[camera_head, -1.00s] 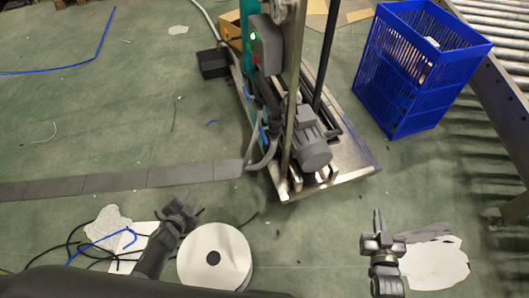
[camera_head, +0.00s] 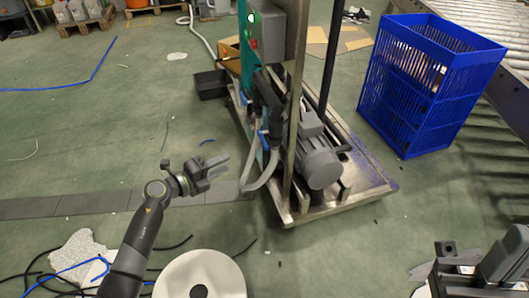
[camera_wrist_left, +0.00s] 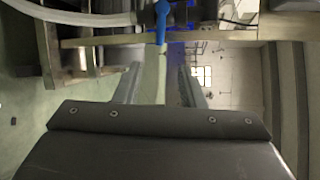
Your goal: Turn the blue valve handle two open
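A blue valve handle (camera_head: 264,139) sits on the grey piping at the left side of the pump skid (camera_head: 300,212). In the left wrist view a blue handle (camera_wrist_left: 162,20) hangs down at the top centre, beside a pale hose. I cannot tell a number on it. My left gripper (camera_head: 220,167) is to the left of the handle and apart from it, pointing right. Its two fingers are spread with nothing between them in the left wrist view (camera_wrist_left: 160,88). My right gripper (camera_head: 470,262) is at the lower right, far from the handle; its finger opening is unclear.
A grey motor (camera_head: 318,163) and upright metal posts stand on the skid. A blue crate (camera_head: 425,85) stands to the right, near a roller conveyor (camera_head: 490,75). A black box (camera_head: 211,85) lies behind the skid. A white spool (camera_head: 180,275) and loose cables are in front. The floor at left is mostly open.

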